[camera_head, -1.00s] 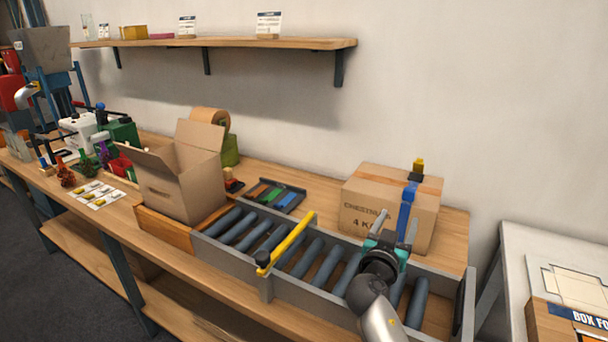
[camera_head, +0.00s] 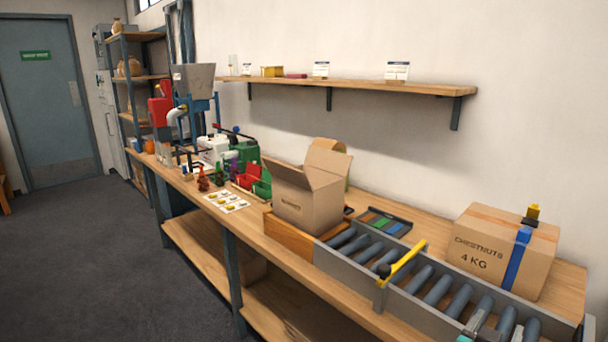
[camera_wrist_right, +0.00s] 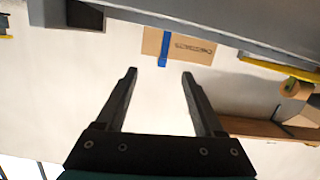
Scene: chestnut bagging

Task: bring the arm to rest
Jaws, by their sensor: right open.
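My right gripper (camera_head: 486,322) is at the bottom edge of the head view, partly cut off, over the near side of the roller conveyor. In the right wrist view the two dark fingers (camera_wrist_right: 160,100) are apart with nothing between them. A closed carton marked CHESTNUTS 4 KG (camera_head: 488,258) stands behind the conveyor, apart from the gripper. It also shows upside down in the right wrist view (camera_wrist_right: 190,47), beyond the fingertips. A blue strip (camera_head: 516,262) runs down its side. My left gripper is not in view.
The roller conveyor (camera_head: 437,290) has a yellow bar (camera_head: 402,264) across it. An open carton (camera_head: 308,200) stands at its left end. A wall shelf (camera_head: 350,86) hangs above the bench. Dark floor (camera_head: 110,250) lies free at the left.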

